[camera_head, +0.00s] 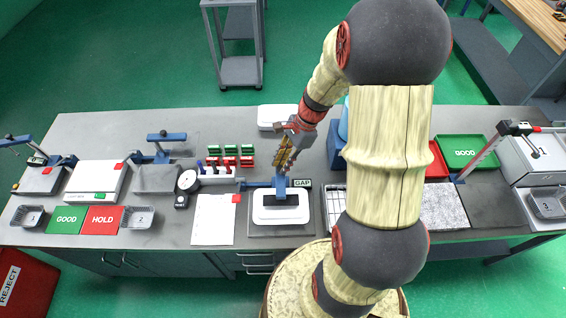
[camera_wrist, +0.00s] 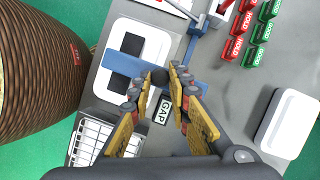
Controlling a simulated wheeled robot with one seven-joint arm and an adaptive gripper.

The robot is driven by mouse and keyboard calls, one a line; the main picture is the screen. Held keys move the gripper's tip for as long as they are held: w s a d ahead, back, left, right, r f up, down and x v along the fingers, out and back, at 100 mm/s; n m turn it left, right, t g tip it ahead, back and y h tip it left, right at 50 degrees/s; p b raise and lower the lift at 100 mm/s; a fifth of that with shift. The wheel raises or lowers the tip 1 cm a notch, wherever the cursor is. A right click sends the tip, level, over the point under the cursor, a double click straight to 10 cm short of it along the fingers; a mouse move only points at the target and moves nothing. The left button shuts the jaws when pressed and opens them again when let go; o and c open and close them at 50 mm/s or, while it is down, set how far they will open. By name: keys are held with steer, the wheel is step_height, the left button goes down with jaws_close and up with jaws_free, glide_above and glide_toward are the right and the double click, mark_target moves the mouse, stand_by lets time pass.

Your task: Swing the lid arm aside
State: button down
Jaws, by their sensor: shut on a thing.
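The blue lid arm (camera_head: 258,184) reaches from a post on the left across the white tray (camera_head: 260,217) on a grey plate. In the wrist view the lid arm (camera_wrist: 125,65) lies over the white tray (camera_wrist: 103,77), with black pads (camera_wrist: 131,43) on either side of it. A dark round knob (camera_wrist: 160,77) sits at the lid arm's near end, between my fingertips. My gripper (camera_head: 283,170) points down at this end and is shut on the knob; the wrist view shows its fingers (camera_wrist: 158,82) on both sides. The fingers hide part of the knob in the head view.
A GAP label (camera_wrist: 163,108) lies beside the knob. Green and red blocks (camera_head: 230,155), a dial gauge (camera_head: 188,181) and a white sheet (camera_head: 213,218) are left of the tray. A wire rack (camera_head: 334,205) stands right of it. A white box (camera_head: 277,116) is behind.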

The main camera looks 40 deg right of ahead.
steer(key=shift+d+n, duration=0.1)
steer(key=shift+n, duration=0.2)
steer(key=w+d+n+g+h+p, duration=0.2)
steer(key=d+n+g+p, duration=0.3)
steer(key=n, duration=1.2)
steer(key=shift+w+d+h+p, duration=0.3)
steer(key=shift+w+d+h, duration=0.05)
steer(key=shift+d+h, duration=0.35)
steer(key=shift+n, duration=0.3)
steer(key=c, duration=1.7)
jaws_free()
steer(key=shift+o, duration=0.2)
